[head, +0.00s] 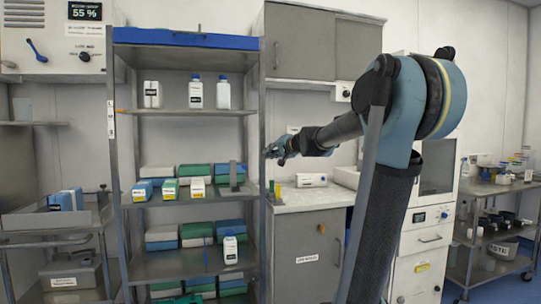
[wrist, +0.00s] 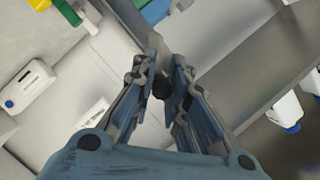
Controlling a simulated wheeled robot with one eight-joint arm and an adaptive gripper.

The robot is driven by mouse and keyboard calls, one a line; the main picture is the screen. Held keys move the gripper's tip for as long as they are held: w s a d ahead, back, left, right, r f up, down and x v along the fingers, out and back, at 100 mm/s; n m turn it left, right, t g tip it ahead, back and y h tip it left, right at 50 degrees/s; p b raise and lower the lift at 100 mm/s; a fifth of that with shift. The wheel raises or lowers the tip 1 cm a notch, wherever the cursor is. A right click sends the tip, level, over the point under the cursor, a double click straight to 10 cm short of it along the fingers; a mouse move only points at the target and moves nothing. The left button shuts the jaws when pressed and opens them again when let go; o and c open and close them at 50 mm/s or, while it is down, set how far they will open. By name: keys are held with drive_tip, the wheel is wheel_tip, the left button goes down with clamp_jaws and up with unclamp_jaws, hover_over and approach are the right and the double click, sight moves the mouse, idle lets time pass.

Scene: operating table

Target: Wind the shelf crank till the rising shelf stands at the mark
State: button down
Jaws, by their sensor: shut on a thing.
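My gripper (head: 272,151) is at the right front post of the tall metal shelving unit. In the wrist view its two fingers (wrist: 161,82) are closed about a small dark knob (wrist: 160,89), which looks like the crank's handle. The rest of the crank is hidden by the fingers. A shelf (head: 185,112) carrying white bottles looks like the rising shelf. A small orange pointer (head: 120,110) shows at its left end, beside a white strip (head: 110,122) on the left post. The strip is too small to read, so I cannot tell whether shelf and mark are level.
Lower shelves hold blue, green and white boxes (head: 197,188) and a bottle (head: 230,247). Right of the unit, a counter (head: 330,196) holds a white device (head: 311,180), below a grey wall cabinet (head: 320,46). A cart (head: 75,238) stands at left.

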drive_tip(key=shift+w+d+f+m+t+y, duration=0.1)
drive_tip(key=shift+d+f+m+t+y, duration=0.4)
drive_tip(key=shift+m, duration=1.75)
drive_tip(key=shift+w+d+f+m+t+y, duration=0.1)
drive_tip(key=shift+f+m+t+y, duration=0.7)
drive_tip(key=shift+m, duration=1.4)
drive_tip(key=shift+w+d+f+m+t+y, duration=0.1)
drive_tip(key=shift+d+f+m+t+y, duration=0.2)
drive_tip(key=shift+f+m+t, duration=1.35)
drive_tip(key=shift+r+m+g, duration=0.4)
drive_tip(key=shift+m+g, duration=0.35)
drive_tip(key=shift+m, duration=0.05)
drive_tip(key=c, duration=1.6)
unclamp_jaws()
drive_tip(key=shift+s, duration=0.1)
